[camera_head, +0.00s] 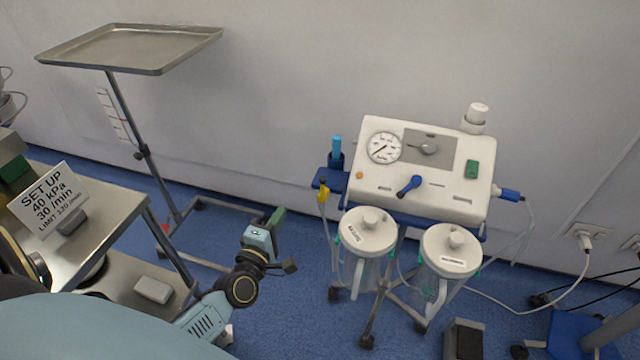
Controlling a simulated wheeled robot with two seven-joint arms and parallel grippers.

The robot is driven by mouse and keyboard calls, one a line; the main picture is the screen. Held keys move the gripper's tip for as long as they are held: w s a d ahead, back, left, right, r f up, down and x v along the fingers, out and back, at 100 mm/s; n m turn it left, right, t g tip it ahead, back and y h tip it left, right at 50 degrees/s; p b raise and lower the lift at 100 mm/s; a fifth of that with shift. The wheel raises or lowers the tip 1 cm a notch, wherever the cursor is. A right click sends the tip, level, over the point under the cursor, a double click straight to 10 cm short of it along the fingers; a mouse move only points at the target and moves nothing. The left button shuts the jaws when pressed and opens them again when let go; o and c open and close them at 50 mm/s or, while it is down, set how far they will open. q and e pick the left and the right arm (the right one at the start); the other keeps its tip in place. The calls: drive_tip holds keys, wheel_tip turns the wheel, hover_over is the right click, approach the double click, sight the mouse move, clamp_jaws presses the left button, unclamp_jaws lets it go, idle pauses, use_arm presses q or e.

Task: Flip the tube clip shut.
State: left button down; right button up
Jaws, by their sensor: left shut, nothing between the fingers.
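A small yellow clip (323,195) sits on the clear tube at the left side of the suction machine (430,172), just below a blue bracket. It is too small here to tell how far its arm stands open. My left gripper (289,266) is shut and empty, in front of the machine's stand, below and to the left of the clip and apart from it. My right gripper is not in view.
Two lidded jars, left (368,230) and right (451,248), hang below the machine. A steel tray (135,48) on a pole stands at the back left. A steel table with a printed card (52,202) is at left. Cables run to the wall socket.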

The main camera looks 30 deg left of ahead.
use_arm(q)
drive_tip(key=shift+s+r, duration=0.1)
drive_tip(key=shift+s, duration=0.1)
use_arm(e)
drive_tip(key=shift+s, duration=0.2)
use_arm(q)
drive_tip(key=w+d+b, duration=0.1)
drive_tip(key=w+b, duration=0.1)
drive_tip(key=w, duration=0.9)
drive_tip(key=shift+w+d, duration=0.35)
drive_tip(key=shift+d, duration=0.05)
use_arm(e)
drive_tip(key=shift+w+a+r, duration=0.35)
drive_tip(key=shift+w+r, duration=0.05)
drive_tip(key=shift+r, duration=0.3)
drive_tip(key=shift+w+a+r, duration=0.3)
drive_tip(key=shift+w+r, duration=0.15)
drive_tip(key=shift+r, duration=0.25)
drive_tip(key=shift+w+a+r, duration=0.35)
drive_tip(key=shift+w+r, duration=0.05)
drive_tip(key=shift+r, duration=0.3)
use_arm(q)
drive_tip(key=shift+d, duration=0.1)
